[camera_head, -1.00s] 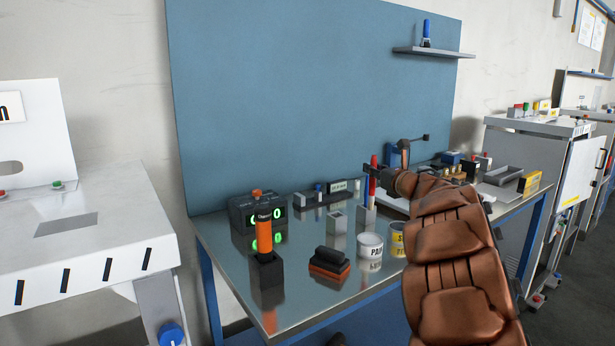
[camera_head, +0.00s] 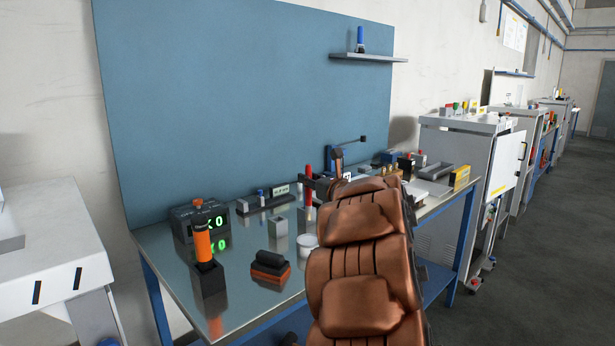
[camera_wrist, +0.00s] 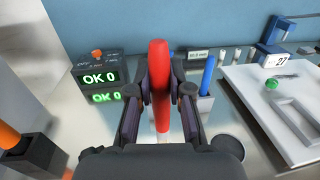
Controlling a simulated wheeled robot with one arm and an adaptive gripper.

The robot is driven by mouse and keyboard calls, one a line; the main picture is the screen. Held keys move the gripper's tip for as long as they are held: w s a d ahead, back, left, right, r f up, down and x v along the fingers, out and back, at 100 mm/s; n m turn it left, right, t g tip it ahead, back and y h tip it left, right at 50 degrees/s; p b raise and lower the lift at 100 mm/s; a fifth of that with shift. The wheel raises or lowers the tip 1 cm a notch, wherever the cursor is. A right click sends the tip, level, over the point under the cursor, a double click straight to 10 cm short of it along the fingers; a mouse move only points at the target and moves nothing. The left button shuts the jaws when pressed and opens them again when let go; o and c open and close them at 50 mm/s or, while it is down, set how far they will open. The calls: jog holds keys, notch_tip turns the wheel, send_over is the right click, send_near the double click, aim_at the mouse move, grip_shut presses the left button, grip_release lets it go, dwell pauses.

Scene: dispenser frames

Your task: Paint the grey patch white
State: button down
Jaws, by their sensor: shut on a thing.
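In the wrist view my gripper (camera_wrist: 160,82) is shut on a red stick-like marker (camera_wrist: 159,60), which stands upright between the fingers. The marker also shows in the head view (camera_head: 308,172) above the table, with my gripper (camera_head: 311,183) at it. Its lower end is partly hidden. A white can (camera_head: 306,240), labelled as paint in the earlier view, stands on the table, partly behind my arm.
A blue marker (camera_wrist: 208,74) stands in a grey holder beside my gripper. An orange-handled tool (camera_head: 202,245) stands in a black block. A black-and-orange block (camera_head: 270,265) and a display box reading OK 0 (camera_head: 200,222) are on the metal table (camera_head: 245,303). Floor is clear at right.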

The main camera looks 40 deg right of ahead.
aim_at(311, 202)
jog(key=shift+f+b, duration=0.95)
jog(key=shift+f, duration=2)
jog(key=shift+f+b, duration=0.55)
jog(key=shift+b, duration=0.15)
jog(key=shift+r, duration=0.15)
jog(key=shift+r+p, duration=0.9)
jog(key=shift+r, duration=2.5)
jog(key=shift+d, duration=0.1)
